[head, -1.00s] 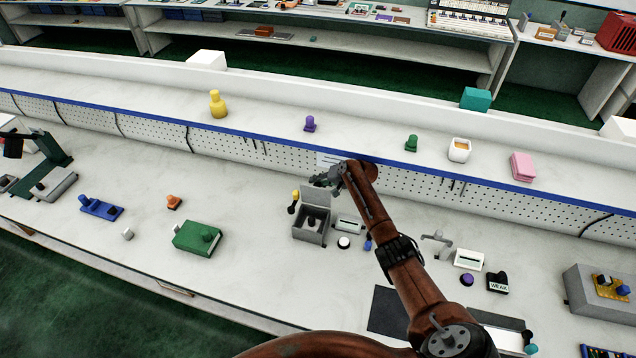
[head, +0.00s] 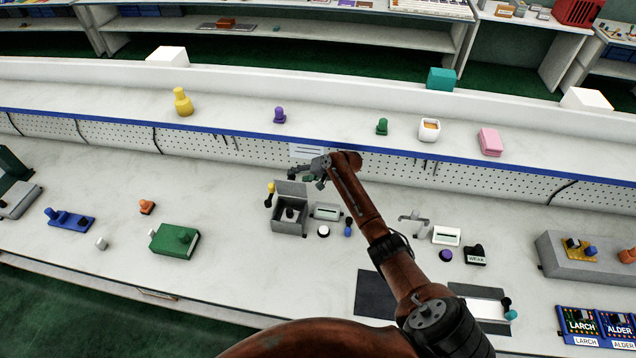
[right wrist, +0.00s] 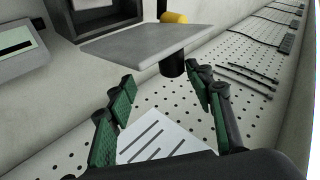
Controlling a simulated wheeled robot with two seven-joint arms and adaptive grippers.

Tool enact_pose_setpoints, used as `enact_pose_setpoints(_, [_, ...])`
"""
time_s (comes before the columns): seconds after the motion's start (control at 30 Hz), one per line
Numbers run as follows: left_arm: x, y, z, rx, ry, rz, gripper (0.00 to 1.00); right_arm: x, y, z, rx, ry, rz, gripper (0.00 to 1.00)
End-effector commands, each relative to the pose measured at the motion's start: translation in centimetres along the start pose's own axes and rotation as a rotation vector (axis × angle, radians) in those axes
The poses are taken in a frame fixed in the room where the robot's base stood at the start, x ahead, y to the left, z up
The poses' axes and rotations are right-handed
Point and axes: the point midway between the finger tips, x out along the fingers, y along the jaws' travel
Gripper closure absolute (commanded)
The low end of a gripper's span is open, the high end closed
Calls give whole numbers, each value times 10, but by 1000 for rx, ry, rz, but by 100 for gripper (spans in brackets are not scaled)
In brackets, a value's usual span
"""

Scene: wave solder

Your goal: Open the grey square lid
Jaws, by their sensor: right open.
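The grey square lid (head: 292,188) stands raised at the back edge of its grey box (head: 289,226), whose inside is open to view with a dark object in it. In the right wrist view the lid (right wrist: 150,44) is a flat grey plate, with a black stub (right wrist: 172,66) below it. My right gripper (head: 305,177) is open just behind the lid. In the wrist view its green-padded fingers (right wrist: 161,82) are spread either side of the stub, a little short of it; I cannot tell whether they touch anything. My left gripper is not in view.
A yellow-and-black piece (head: 270,188) stands left of the box. A white meter (head: 327,212), a white round button (head: 323,231) and a blue piece (head: 348,227) stand to its right. A perforated panel (head: 250,150) rises behind. The bench in front is clear.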

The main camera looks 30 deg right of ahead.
Motion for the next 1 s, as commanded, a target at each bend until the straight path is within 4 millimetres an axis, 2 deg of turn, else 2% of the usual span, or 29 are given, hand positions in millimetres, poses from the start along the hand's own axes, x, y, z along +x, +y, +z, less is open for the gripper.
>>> enact_pose_setpoints(0.03, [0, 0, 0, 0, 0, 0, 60, -15, 24, 3, 5, 3, 26, 60])
enact_pose_setpoints(0.13, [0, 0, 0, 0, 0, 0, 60, -32, 39, 10, 6, 3, 29, 60])
enact_pose_setpoints(0.3, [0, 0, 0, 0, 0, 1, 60, -52, 50, 18, 2, 1, 24, 60])
enact_pose_setpoints(0.57, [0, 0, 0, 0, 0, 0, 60, -64, 57, 23, 3, 1, 19, 60])
enact_pose_setpoints(1.0, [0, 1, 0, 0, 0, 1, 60, -64, 57, 23, 3, 1, 18, 60])
